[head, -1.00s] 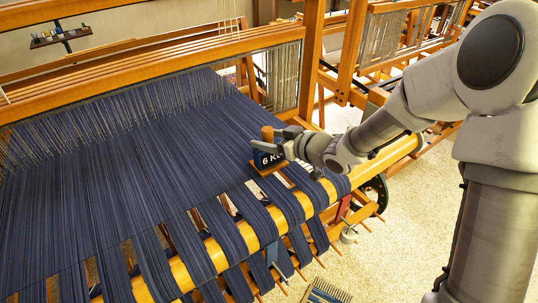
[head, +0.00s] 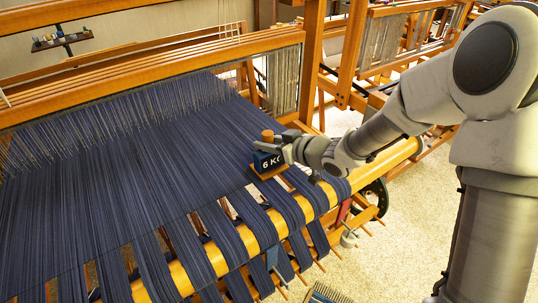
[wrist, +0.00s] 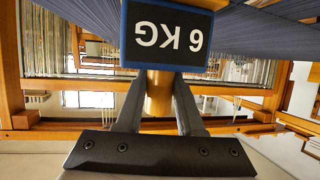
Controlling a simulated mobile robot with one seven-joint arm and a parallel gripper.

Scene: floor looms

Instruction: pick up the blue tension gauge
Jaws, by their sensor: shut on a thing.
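The blue tension gauge (head: 266,161) is a small block with a dark face reading "6 KG" in white, with a wooden knob on top and a wooden base under it. It stands upright on the dark blue warp near the loom's front beam. My gripper (head: 284,152) reaches it from the right and is shut on it. In the wrist view, the gauge (wrist: 168,38) appears upside down at the top, and the gripper's fingers (wrist: 160,88) close around its wooden post. The exact contact points are partly hidden behind the block.
The warp (head: 110,150) spreads left of the gauge and splits into bands over the wooden front beam (head: 225,255). A loom upright (head: 312,60) stands behind the gripper. A wheel (head: 375,195) sits below right. Carpet (head: 420,225) is open at right.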

